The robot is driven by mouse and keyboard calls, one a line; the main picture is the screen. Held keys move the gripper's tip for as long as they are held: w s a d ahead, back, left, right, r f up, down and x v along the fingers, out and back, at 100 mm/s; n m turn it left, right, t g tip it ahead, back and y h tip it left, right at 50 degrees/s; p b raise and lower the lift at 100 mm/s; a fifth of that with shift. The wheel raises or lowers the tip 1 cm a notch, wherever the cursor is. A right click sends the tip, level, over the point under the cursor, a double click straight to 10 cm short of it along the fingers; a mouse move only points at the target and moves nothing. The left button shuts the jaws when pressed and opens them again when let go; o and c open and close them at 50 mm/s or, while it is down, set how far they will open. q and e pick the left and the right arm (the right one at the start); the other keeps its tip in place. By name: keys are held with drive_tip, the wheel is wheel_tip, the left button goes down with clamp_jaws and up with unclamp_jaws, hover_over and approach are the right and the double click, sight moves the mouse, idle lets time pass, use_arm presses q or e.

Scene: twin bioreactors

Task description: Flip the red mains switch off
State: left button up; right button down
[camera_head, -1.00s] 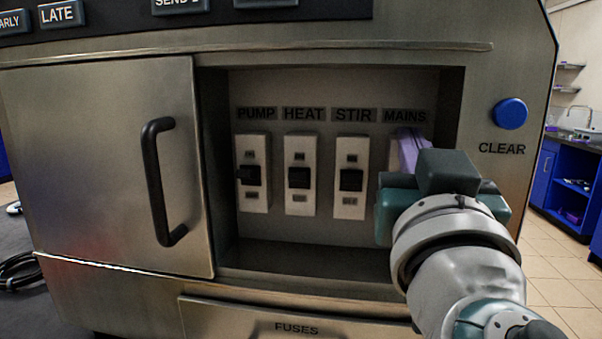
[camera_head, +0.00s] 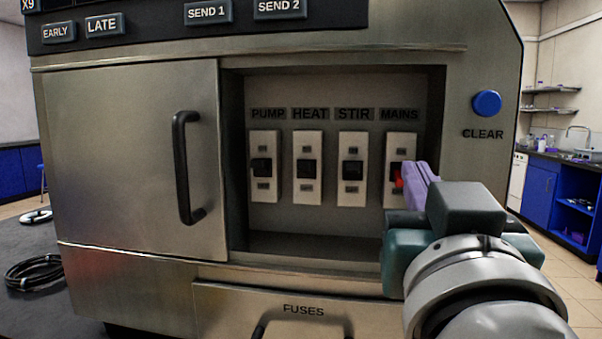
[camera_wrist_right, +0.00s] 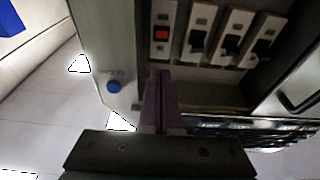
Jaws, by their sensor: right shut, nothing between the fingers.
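The red mains switch (camera_head: 398,178) sits on the plate under the MAINS label, at the right end of the row in the recess. My right gripper (camera_head: 416,180) is in front of it, its purple fingers shut and empty, covering part of the plate. In the right wrist view the red switch (camera_wrist_right: 162,33) shows clear beyond the shut fingertips (camera_wrist_right: 158,75), with a gap between them in the picture. Whether the fingers touch the switch cannot be told from the head view. My left gripper is not in view.
Black PUMP (camera_head: 261,168), HEAT (camera_head: 306,169) and STIR (camera_head: 352,170) switches stand left of the mains switch. The recess has metal edges around it. A door with a black handle (camera_head: 186,168) is at left, a blue CLEAR button (camera_head: 487,103) at right.

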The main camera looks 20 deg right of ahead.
use_arm(q)
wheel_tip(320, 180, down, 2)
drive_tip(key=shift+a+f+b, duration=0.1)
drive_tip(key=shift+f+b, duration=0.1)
drive_tip(key=shift+b, duration=0.6)
use_arm(e)
drive_tip(key=s+a+f, duration=0.1)
drive_tip(key=s+f, duration=0.1)
drive_tip(key=s, duration=0.1)
drive_tip(key=shift+a+f, duration=0.3)
drive_tip(key=shift+a, duration=0.05)
